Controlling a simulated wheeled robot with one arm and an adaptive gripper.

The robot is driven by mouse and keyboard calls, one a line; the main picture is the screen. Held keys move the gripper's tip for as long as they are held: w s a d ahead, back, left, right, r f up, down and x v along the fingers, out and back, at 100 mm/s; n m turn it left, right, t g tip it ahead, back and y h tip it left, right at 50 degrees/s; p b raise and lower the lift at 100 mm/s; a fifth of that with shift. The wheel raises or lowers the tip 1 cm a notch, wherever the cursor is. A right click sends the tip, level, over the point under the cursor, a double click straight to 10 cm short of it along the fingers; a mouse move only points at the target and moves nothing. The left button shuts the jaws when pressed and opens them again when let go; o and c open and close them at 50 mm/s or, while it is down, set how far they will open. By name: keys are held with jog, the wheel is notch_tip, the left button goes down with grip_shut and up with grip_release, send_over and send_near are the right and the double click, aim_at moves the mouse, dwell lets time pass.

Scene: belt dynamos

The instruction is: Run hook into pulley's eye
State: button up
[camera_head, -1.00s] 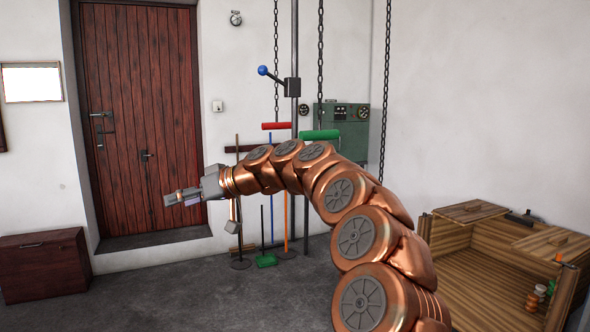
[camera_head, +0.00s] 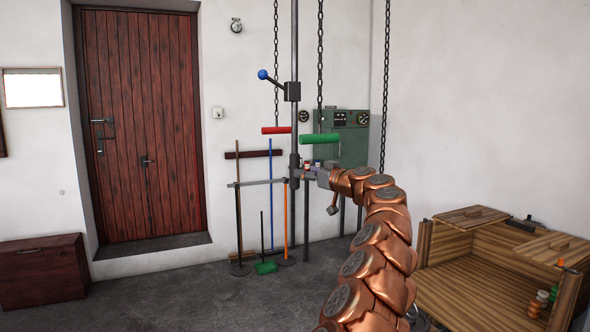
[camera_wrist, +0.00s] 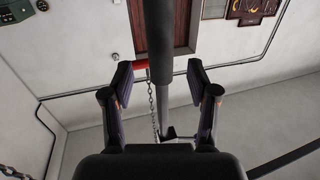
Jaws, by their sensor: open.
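I cannot make out a hook or a pulley's eye for certain in either view. A grey upright pole (camera_head: 295,130) carries a lever with a blue ball (camera_head: 262,74). My gripper (camera_head: 306,172) is at the pole, below the lever. In the wrist view my gripper (camera_wrist: 160,74) is open, and the dark pole (camera_wrist: 158,40) passes between its two fingers, with gaps visible at both sides. Chains hang beside the pole, one ending at a red handle (camera_head: 276,130) and one at a green handle (camera_head: 319,139). The red handle also shows in the wrist view (camera_wrist: 140,64).
A thin grey bar (camera_head: 258,183) reaches left from the pole. Brooms and a green dustpan (camera_head: 266,268) stand by the wall. A green control box (camera_head: 350,135) hangs behind. A wooden crate (camera_head: 485,285) is at right, a dark red chest (camera_head: 40,270) at left. The floor between is clear.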

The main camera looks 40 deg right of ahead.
jog(key=shift+w+d+p, duration=0.2)
jog(key=shift+w+p, duration=1.2)
jog(key=shift+w, duration=1.8)
grip_shut()
